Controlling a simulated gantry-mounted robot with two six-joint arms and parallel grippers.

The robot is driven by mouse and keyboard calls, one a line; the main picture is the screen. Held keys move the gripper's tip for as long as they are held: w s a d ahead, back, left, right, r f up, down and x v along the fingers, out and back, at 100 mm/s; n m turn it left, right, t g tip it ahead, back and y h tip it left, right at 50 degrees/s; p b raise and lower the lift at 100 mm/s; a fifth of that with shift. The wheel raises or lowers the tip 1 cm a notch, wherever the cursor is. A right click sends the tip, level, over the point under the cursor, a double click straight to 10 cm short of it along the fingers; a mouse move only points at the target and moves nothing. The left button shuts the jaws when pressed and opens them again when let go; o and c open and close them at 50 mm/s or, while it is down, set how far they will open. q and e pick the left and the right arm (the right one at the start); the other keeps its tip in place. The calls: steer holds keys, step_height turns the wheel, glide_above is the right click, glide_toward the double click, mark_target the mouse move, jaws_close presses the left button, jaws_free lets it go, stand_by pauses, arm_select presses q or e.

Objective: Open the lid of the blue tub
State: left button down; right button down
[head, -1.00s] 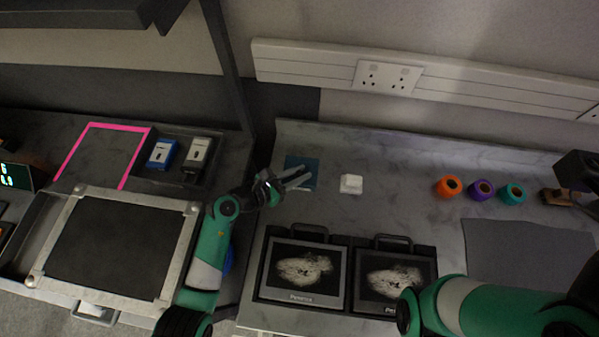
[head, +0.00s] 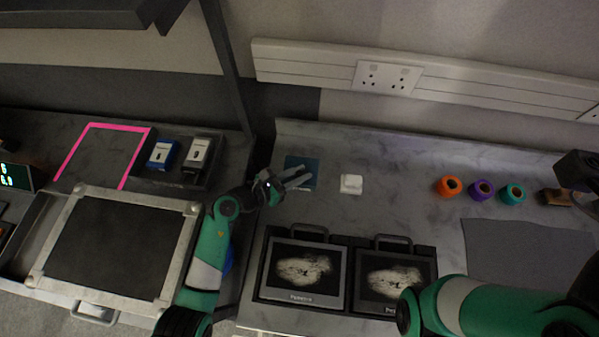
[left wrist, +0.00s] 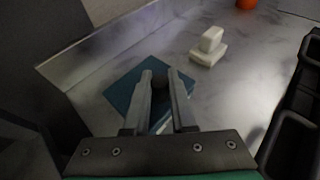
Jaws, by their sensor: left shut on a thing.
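A flat blue square (head: 301,168), which I take to be the blue tub's lid, is on the counter near its back left corner. It also shows in the left wrist view (left wrist: 128,88). My left gripper (head: 300,178) is over it, its fingers pointing down at its middle. In the left wrist view the fingers (left wrist: 160,88) are shut on a dark rounded knob (left wrist: 160,77). The fingers hide part of the lid, and I cannot tell whether it is raised.
A small white block (head: 350,184) stands right of the blue square. Two black cases (head: 303,272) sit in front. Orange (head: 448,187), purple (head: 482,189) and teal (head: 512,194) rolls line the back right. A grey mat (head: 530,250) lies before them. A dark post stands to the left.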

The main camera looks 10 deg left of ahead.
mark_target(301, 158)
arm_select(q)
steer(key=shift+w+r+p, duration=0.1)
steer(key=shift+r+p, duration=0.3)
steer(key=shift+p, duration=0.3)
steer(key=g+p, duration=0.1)
steer(key=p, duration=0.1)
steer(key=w+r+n+g+p, duration=0.1)
steer(key=p, duration=0.1)
steer(key=shift+r+y, duration=0.3)
steer(key=shift+w+r+n+g+p, duration=0.15)
steer(key=shift+n+g+p, duration=0.15)
steer(key=shift+p, duration=0.15)
steer(key=shift+w+r+g, duration=0.1)
steer(key=shift+w+g, duration=0.2)
steer(key=shift+g, duration=0.2)
steer(key=shift+w+r+n+g+b, duration=0.45)
steer(key=shift+n+g+b, duration=0.35)
steer(key=shift+b, duration=0.4)
